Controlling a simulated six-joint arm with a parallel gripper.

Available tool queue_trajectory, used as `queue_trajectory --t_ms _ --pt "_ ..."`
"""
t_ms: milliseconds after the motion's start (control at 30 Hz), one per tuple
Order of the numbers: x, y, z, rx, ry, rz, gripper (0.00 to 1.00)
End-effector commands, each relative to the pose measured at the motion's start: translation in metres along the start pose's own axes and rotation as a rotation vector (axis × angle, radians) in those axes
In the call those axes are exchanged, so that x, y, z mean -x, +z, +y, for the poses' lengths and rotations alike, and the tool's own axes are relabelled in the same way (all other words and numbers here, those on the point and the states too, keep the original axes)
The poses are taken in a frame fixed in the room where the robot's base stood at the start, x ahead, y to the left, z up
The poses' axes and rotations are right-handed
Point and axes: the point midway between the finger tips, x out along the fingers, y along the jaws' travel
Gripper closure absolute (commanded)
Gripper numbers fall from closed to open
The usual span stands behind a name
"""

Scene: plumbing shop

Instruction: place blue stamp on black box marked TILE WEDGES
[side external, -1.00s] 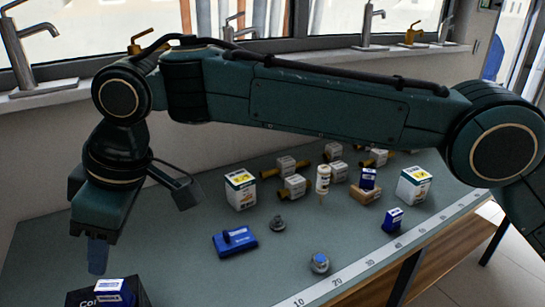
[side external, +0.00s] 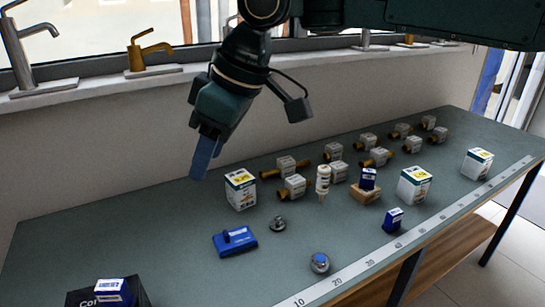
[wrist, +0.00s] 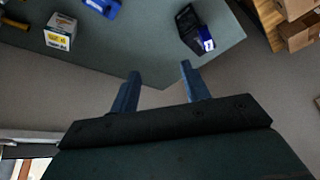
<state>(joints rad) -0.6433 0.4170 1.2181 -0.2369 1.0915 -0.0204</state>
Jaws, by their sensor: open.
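A black box (side external: 138,293) stands at the near left of the table, cut off by the frame. Its visible lettering starts "Co"; I cannot read TILE WEDGES on it. A blue block with a white label, apparently the blue stamp (side external: 115,291), rests on this box. In the wrist view the black box (wrist: 187,20) and the blue stamp on it (wrist: 206,40) are at the upper right, beyond my fingertips. My gripper (side external: 201,172) is raised well above the table, apart from the box. In the wrist view my gripper (wrist: 159,70) has its fingers spread with nothing between them.
A blue tool (side external: 235,241), a small grey part (side external: 278,224) and a round blue-topped part (side external: 320,263) lie mid-table. White cartons (side external: 240,188) and brass fittings stand behind.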

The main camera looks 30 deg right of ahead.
Motion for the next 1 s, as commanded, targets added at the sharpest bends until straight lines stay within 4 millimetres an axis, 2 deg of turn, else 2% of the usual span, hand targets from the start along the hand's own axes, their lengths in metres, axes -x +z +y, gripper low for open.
queue_trajectory --t_ms 33,200,500,800,1000 --pt "0.014 0.013 0.011 -0.032 0.014 0.005 0.54" --pt "0.051 0.056 0.04 -0.132 0.057 0.015 0.54" --pt "0.102 0.146 0.07 -0.305 0.137 0.033 0.54" --pt "0.133 0.245 0.075 -0.477 0.222 0.048 0.54" --pt "0.14 0.312 0.067 -0.59 0.281 0.058 0.54"
